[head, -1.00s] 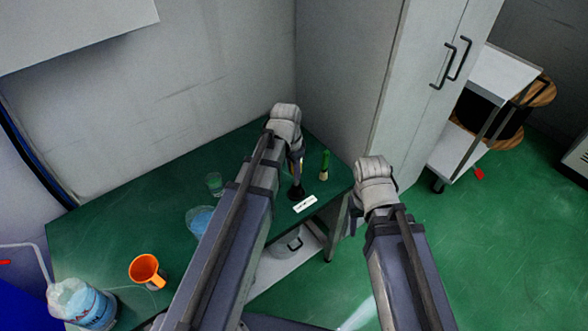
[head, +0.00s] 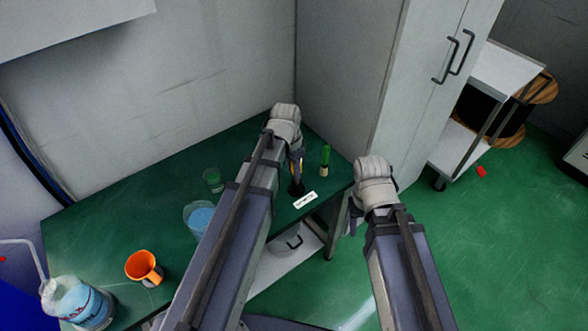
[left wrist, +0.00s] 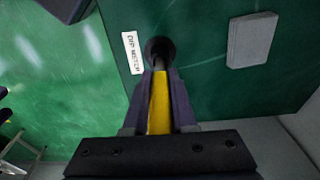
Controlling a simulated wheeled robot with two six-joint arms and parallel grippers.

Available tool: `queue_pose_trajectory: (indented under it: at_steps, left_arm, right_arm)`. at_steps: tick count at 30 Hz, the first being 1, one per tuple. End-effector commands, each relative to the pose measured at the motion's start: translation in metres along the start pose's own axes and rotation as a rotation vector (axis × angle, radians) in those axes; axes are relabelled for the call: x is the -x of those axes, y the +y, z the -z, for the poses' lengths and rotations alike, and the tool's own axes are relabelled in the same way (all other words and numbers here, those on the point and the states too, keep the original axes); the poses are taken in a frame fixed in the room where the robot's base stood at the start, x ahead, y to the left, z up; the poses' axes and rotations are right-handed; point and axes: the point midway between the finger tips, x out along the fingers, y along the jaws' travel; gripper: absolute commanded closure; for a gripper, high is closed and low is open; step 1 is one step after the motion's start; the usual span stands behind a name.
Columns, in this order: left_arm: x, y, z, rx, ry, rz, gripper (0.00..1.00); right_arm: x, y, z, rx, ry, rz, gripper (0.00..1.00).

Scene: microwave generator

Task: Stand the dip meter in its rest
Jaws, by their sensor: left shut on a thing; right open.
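The dip meter (left wrist: 159,105) is a yellow rod with a dark lower end. My left gripper (left wrist: 158,100) is shut on it, and a sliver of yellow shows beside the fingers in the head view. The rest (left wrist: 160,48) is a round black holder on the green bench, next to a white "DIP METER" label (left wrist: 132,52). The rod's dark end meets the rest's opening in the wrist view; how deep it sits I cannot tell. The rest (head: 296,189) also shows below my left gripper in the head view. My right gripper (head: 355,213) is open and empty, off the bench's right edge.
A green-handled item (head: 325,160) stands just right of the rest. A grey block (left wrist: 251,40) lies nearby. A glass (head: 213,180), a blue-filled beaker (head: 197,219), an orange mug (head: 143,267) and a wash bottle (head: 80,302) stand to the left. A tall cabinet (head: 385,80) is behind.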

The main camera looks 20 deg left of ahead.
Motion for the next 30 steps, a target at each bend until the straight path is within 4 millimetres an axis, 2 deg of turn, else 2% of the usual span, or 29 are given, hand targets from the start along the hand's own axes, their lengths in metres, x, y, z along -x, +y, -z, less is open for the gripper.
queue_pose_trajectory:
  at_steps: [30]
  left_arm:
    - [-0.025,0.0,-0.003,0.0,0.0,0.0,1.0]
  right_arm:
    - [-0.025,-0.002,0.002,0.0,0.0,0.0,0.5]
